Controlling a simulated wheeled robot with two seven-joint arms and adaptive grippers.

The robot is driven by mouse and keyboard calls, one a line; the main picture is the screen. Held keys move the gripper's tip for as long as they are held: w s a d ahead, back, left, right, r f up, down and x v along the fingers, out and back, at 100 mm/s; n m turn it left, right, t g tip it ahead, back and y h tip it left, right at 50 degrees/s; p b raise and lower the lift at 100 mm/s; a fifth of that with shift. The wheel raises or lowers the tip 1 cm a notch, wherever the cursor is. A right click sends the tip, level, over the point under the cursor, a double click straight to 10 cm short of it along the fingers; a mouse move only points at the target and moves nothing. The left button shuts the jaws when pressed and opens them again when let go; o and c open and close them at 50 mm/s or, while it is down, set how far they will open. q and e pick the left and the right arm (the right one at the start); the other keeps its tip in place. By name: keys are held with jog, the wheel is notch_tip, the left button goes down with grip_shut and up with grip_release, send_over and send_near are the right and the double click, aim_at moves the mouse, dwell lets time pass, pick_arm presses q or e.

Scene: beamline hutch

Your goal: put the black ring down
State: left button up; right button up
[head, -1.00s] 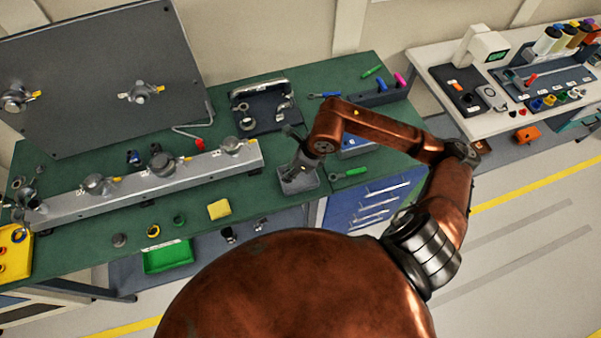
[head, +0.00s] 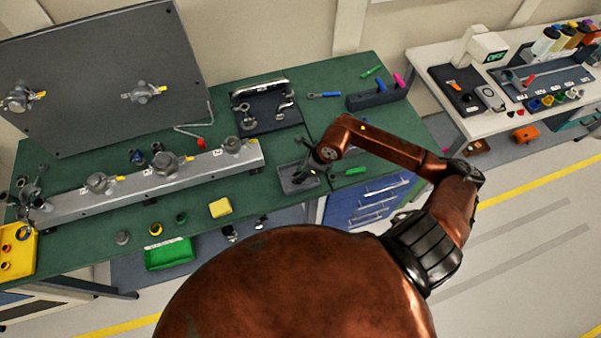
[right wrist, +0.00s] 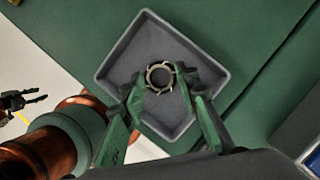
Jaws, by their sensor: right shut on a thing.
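My right gripper (right wrist: 162,84) is shut on the black ring (right wrist: 151,69), which sits between the fingertips and looks dark with a tan edge. Both are over the grey square tray (right wrist: 112,72) in the right wrist view; I cannot tell whether the ring touches its floor. In the head view my right gripper (head: 303,165) points down at the same small tray (head: 290,190) on the green bench, and the ring is too small to make out. My left gripper (right wrist: 30,99) shows at the left edge of the right wrist view, its fingers apart and empty.
A long grey rail with valves (head: 140,180) lies left of the tray. A yellow block (head: 220,207), small rings and a green bin (head: 170,254) are in front. A green-handled tool (head: 363,172) lies just right. A dark holder board (head: 268,113) stands behind.

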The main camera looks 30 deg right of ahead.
jog(key=shift+f, duration=0.2)
jog(key=o, duration=0.8)
jog(key=shift+r, duration=0.1)
jog(key=shift+d+r, duration=0.1)
jog(key=shift+r, duration=0.2)
jog(key=b+v, duration=0.1)
jog(key=v, duration=1)
jog(key=shift+s+r, duration=0.2)
jog(key=shift+r, duration=0.05)
